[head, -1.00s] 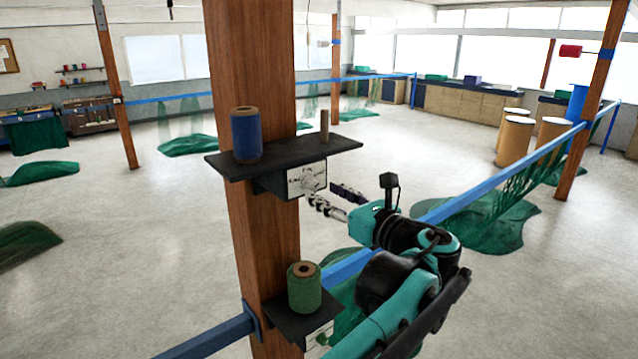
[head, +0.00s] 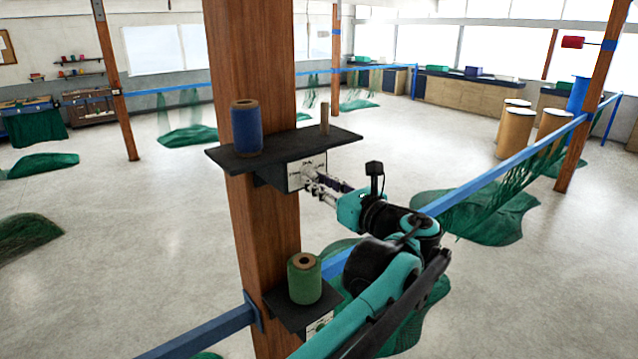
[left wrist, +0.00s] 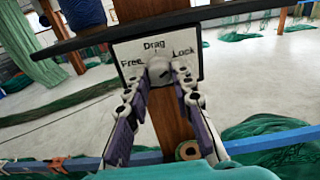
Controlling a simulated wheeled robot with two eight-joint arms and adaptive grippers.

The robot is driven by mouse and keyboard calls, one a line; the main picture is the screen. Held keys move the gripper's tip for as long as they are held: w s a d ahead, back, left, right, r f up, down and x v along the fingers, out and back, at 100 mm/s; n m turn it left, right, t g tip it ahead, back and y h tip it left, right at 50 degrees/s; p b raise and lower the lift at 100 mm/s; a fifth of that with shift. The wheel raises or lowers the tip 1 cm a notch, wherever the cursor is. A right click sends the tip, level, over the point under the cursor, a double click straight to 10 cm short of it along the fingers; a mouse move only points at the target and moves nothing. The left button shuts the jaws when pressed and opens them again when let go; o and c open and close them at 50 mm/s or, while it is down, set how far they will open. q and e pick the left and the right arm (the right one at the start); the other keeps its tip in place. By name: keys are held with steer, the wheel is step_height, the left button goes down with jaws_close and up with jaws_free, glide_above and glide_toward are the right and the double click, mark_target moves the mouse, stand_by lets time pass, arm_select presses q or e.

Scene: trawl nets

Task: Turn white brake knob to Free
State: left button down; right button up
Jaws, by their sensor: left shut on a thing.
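The white brake knob (left wrist: 158,71) sits at the middle of a white label plate (left wrist: 130,47) in the left wrist view. The plate reads Free at left, Drag at top and Lock at right. Where the knob points is too small to tell. In the head view the plate (head: 294,175) is under the upper black shelf on a wooden post, and the fingers mostly cover the knob. My left gripper (head: 310,181) reaches the plate from the right. Its fingertips close on both sides of the knob, also seen in the left wrist view (left wrist: 158,78). My right gripper is not in view.
The upper black shelf (head: 280,152) carries a blue twine spool (head: 246,128) and a wooden peg (head: 324,118). A lower shelf with a green spool (head: 304,279) is below my gripper. A blue rail (head: 490,188) runs behind my arm. Green nets (head: 490,215) lie on the floor.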

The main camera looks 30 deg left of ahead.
arm_select(q)
steer(key=shift+n, duration=0.3)
steer(key=n+b, duration=0.1)
steer(key=n, duration=0.3)
steer(key=shift+n, duration=0.3)
steer(key=n+b, duration=0.1)
steer(key=n, duration=0.5)
steer(key=shift+w, duration=0.1)
steer(key=n, duration=0.6)
steer(key=shift+r+n, duration=0.1)
steer(key=shift+n, duration=0.3)
steer(key=n+b, duration=0.1)
steer(key=n, duration=0.4)
steer(key=shift+n, duration=0.4)
steer(key=c, duration=1.3)
jaws_free()
